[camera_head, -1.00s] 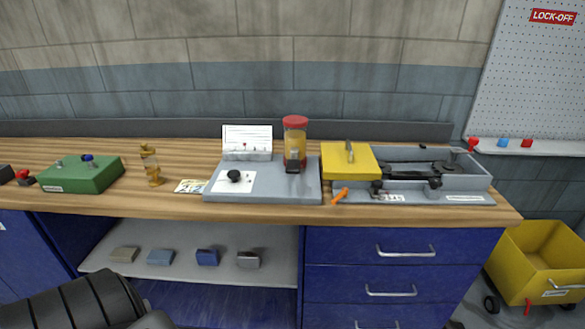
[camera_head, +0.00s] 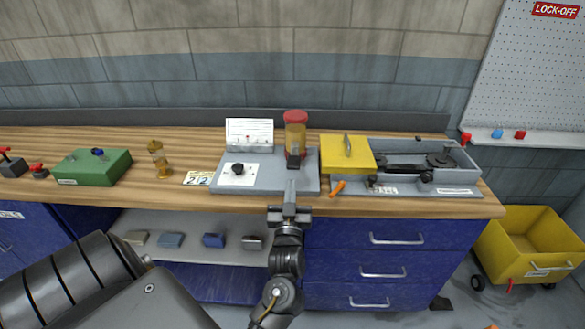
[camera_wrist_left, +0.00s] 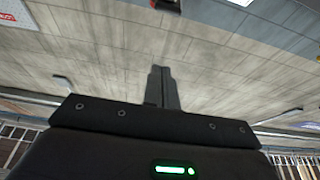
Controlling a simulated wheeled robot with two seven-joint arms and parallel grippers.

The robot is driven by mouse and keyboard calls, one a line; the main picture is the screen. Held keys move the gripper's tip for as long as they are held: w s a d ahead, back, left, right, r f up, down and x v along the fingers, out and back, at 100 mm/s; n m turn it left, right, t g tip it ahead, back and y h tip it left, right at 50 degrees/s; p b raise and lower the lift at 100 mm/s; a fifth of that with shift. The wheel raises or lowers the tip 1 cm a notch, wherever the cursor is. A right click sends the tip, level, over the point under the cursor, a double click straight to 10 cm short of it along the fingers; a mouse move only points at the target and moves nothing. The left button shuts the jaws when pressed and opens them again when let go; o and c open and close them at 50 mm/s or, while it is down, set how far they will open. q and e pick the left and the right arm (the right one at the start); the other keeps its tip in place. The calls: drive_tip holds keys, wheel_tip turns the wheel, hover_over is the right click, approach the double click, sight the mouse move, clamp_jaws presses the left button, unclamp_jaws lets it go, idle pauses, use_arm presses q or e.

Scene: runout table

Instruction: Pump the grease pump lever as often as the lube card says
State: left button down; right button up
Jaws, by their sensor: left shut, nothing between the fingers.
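The grease pump (camera_head: 296,133) is a clear cylinder of amber grease with a red lid, on a grey base plate (camera_head: 220,187). A dark lever part (camera_head: 293,151) shows on its front. My left gripper (camera_head: 292,172) is shut and empty, in front of the pump and just below that part; I cannot tell if they touch. In the left wrist view the shut fingers (camera_wrist_left: 162,70) point at a grey wall. My right gripper is not in view.
A green box (camera_head: 95,168) and a small amber oiler (camera_head: 158,160) stand left on the wooden bench. Right are a yellow cover (camera_head: 345,155), a grey tray (camera_head: 455,189) with a dark mechanism, and an orange piece (camera_head: 337,188). A yellow cart (camera_head: 535,262) stands on the floor.

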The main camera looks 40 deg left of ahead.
use_arm(q)
wheel_tip(320, 180, up, 4)
drive_tip(key=f+p, duration=0.1)
drive_tip(key=p, duration=0.3)
hover_over(293, 165)
drive_tip(key=s+d, duration=0.2)
drive_tip(key=s, duration=0.1)
drive_tip(key=shift+w+f+p, duration=0.2)
drive_tip(key=shift+f+p, duration=0.15)
drive_tip(key=shift+f, duration=0.75)
drive_tip(key=shift+d+f, duration=0.1)
drive_tip(key=shift+f, duration=0.8)
